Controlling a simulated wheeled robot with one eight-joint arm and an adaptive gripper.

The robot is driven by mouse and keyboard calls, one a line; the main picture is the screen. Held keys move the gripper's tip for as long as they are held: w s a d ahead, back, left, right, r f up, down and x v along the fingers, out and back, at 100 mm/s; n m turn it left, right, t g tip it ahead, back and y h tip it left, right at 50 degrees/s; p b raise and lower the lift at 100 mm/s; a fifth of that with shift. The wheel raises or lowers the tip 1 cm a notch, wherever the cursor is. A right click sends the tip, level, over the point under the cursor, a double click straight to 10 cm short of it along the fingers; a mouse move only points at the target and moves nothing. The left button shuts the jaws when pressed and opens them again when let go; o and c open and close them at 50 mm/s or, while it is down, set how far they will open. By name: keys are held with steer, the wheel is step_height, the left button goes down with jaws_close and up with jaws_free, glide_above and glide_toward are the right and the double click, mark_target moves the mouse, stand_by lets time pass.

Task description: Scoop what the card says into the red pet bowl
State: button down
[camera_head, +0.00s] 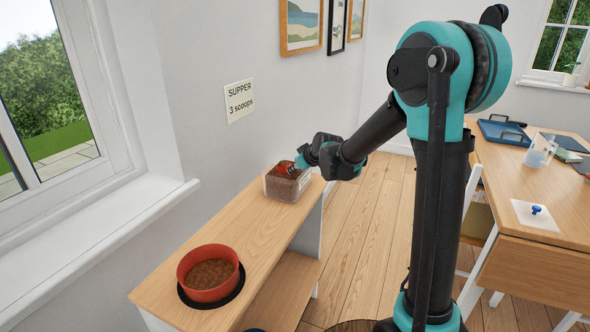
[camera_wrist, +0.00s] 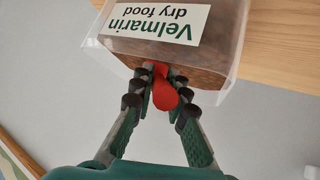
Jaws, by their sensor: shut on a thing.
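The card (camera_head: 240,101) on the wall reads "SUPPER 3 scoops". The red pet bowl (camera_head: 184,279) stands on a black mat at the near end of the wooden bench and has brown food in it. A clear food bin (camera_head: 283,190) full of brown kibble stands at the far end. In the wrist view its label (camera_wrist: 160,23) reads "Velmarin dry food". My gripper (camera_head: 294,168) is at the bin. In the wrist view my gripper (camera_wrist: 165,98) is shut on the red scoop (camera_wrist: 165,97). The scoop's far end is hidden at the bin.
The bench top (camera_head: 246,233) between bowl and bin is clear. A window sill (camera_head: 90,250) runs along the left. A wooden table (camera_head: 535,185) at the right holds a blue tray (camera_head: 503,133), a clear jug (camera_head: 540,152) and a small blue item on white (camera_head: 536,211).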

steer(key=shift+s+d+r+g, duration=0.3)
steer(key=shift+s+d, duration=0.2)
steer(key=shift+s, duration=0.1)
steer(key=shift+w+a+f+t, duration=0.2)
steer(key=shift+w+a+t, duration=0.1)
steer(key=shift+w+a, duration=0.15)
steer(key=shift+w+a+f+t, duration=0.15)
steer(key=shift+w+a+t, duration=0.15)
steer(key=shift+w, duration=0.15)
steer(key=shift+w+t+y, duration=0.1)
steer(key=shift+t+y, duration=0.2)
steer(key=shift+y, duration=0.1)
steer(key=shift+s+d+r, duration=0.15)
steer(key=shift+s+r, duration=0.05)
steer(key=shift+r, duration=0.25)
steer(key=shift+s+d+r+t+y, duration=0.3)
steer(key=shift+s+d+r+y, duration=0.1)
steer(key=shift+s+d+r, duration=0.7)
steer(key=shift+s+r, duration=0.15)
steer(key=shift+r, duration=0.25)
steer(key=shift+s+d+r, duration=0.35)
steer(key=shift+s+r, duration=0.2)
steer(key=shift+r, duration=0.2)
steer(key=shift+s+d+r+t+y, duration=0.1)
steer(key=shift+r+t+y, duration=0.3)
steer(key=shift+t, duration=0.2)
